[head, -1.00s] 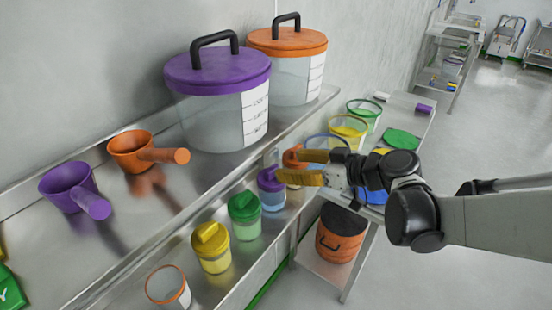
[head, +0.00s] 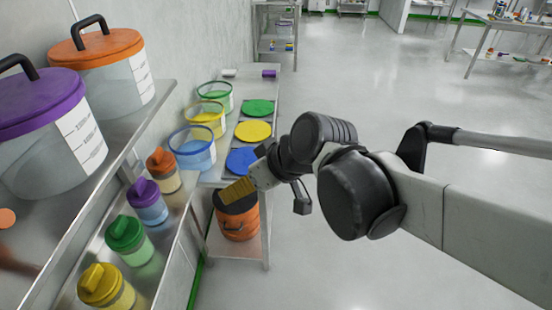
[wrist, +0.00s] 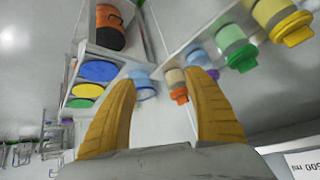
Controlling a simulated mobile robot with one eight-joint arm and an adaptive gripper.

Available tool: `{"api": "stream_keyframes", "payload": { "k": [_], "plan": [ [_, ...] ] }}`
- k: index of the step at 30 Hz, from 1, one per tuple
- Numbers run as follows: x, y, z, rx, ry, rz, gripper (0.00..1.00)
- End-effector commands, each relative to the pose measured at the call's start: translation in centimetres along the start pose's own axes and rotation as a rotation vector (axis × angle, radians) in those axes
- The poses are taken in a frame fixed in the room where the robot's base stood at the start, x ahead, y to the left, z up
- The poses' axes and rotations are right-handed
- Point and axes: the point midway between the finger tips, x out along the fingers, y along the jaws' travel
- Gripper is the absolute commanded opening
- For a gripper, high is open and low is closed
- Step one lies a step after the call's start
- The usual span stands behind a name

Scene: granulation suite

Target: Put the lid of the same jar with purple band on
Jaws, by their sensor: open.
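A small clear jar with a purple top (head: 147,203) stands on the lower wall shelf, between an orange-topped jar (head: 163,170) and a green-topped jar (head: 130,240). Its purple top appears to be on it; whether a separate band lies beneath cannot be told. No loose purple jar lid is clearly visible. My gripper (head: 238,190) is right of these jars, above the orange bucket, apart from them, and holds nothing. In the wrist view its yellow fingers (wrist: 163,85) are spread wide, with the orange-topped jar (wrist: 178,92) showing beyond them.
A side table carries green, yellow and blue-rimmed tubs (head: 193,149), flat discs in those colours (head: 253,131), and small white and purple (head: 269,73) items. An orange bucket (head: 238,218) stands beneath. Large purple-lidded (head: 70,145) and orange-lidded containers occupy the upper shelf.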

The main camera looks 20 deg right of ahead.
Motion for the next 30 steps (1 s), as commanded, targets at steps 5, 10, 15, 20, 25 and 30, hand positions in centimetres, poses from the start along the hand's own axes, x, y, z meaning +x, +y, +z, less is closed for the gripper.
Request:
{"api": "stream_keyframes", "payload": {
  "k": [5, 10, 15, 20, 25, 30],
  "plan": [
    [-4.5, 3.8, 5.7, 0.203, -0.043, 0.254, 0.62],
    [-6.7, 5.7, 8.1, 0.298, -0.033, 0.379, 0.62],
    [-7.0, 6.1, 8.5, 0.318, -0.028, 0.402, 0.62],
    [-7.0, 6.0, 8.5, 0.317, -0.029, 0.401, 0.62],
    [-7.0, 6.0, 8.5, 0.316, -0.029, 0.4, 0.62],
    [-7.0, 6.0, 8.4, 0.316, -0.029, 0.399, 0.62]
  ]
}}
